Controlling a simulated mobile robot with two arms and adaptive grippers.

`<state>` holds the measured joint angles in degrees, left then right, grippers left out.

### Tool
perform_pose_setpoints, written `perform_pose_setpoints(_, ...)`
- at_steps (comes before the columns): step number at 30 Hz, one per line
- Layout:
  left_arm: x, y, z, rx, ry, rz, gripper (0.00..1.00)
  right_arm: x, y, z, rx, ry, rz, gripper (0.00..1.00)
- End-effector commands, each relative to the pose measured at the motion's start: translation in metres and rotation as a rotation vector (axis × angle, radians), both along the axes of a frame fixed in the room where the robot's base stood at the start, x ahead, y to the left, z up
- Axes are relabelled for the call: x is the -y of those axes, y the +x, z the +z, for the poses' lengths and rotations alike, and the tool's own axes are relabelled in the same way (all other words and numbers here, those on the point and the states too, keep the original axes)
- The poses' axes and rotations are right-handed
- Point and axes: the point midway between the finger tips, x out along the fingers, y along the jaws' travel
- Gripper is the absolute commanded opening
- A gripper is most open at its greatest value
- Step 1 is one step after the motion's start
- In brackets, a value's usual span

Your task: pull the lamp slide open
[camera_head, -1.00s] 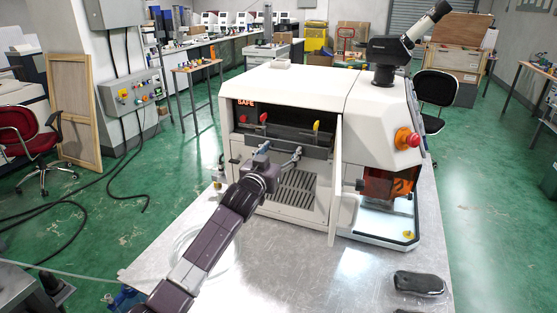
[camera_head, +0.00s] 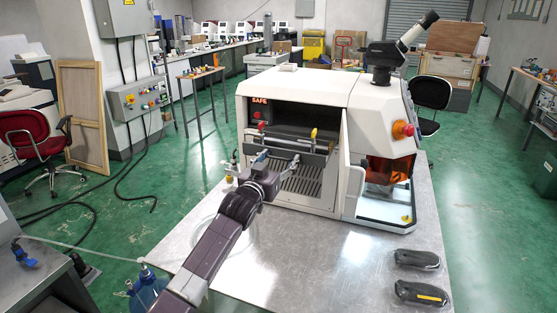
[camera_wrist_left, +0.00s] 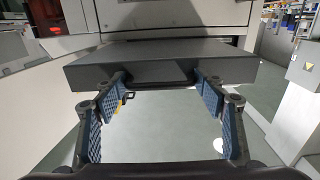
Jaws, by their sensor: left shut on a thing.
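The lamp slide is a dark grey slab with a flat front (camera_wrist_left: 160,62), filling the upper middle of the left wrist view. In the head view its front (camera_head: 308,146) shows in the opening of the white machine (camera_head: 305,86), below the SAFE sign. My left gripper (camera_head: 277,166) is in front of the slide. In the left wrist view its two blue-padded fingers (camera_wrist_left: 160,85) reach the slab's near lower edge, and it is shut on the slide; the exact grip is partly hidden. My right gripper is not in view.
The machine's white door (camera_head: 350,160) stands open at the right of the opening. A slotted panel (camera_head: 305,185) lies below the slide. Two black objects (camera_head: 417,258) (camera_head: 420,293) lie at the front right of the metal table (camera_head: 330,255). The table's middle is clear.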

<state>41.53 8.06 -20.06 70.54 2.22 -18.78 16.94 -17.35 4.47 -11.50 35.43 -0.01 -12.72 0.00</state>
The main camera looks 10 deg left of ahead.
Motion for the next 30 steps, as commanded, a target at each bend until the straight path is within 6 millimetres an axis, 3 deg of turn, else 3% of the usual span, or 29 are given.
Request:
perform_pose_setpoints(5,0.000,0.000,0.002,0.004,-0.002,0.000,0.21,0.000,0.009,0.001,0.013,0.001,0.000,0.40)
perform_pose_setpoints(6,0.000,0.000,0.002,0.004,-0.002,0.000,0.69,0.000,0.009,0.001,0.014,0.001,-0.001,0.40)
perform_pose_setpoints(9,0.000,0.000,0.002,0.004,-0.001,0.000,0.80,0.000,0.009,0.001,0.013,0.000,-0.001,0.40)
perform_pose_setpoints(22,-0.001,-0.005,0.000,0.002,0.000,0.000,0.81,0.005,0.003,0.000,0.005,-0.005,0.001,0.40)
perform_pose_setpoints(30,-0.007,-0.037,0.000,0.002,0.000,-0.001,0.81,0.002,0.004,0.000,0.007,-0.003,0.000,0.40)
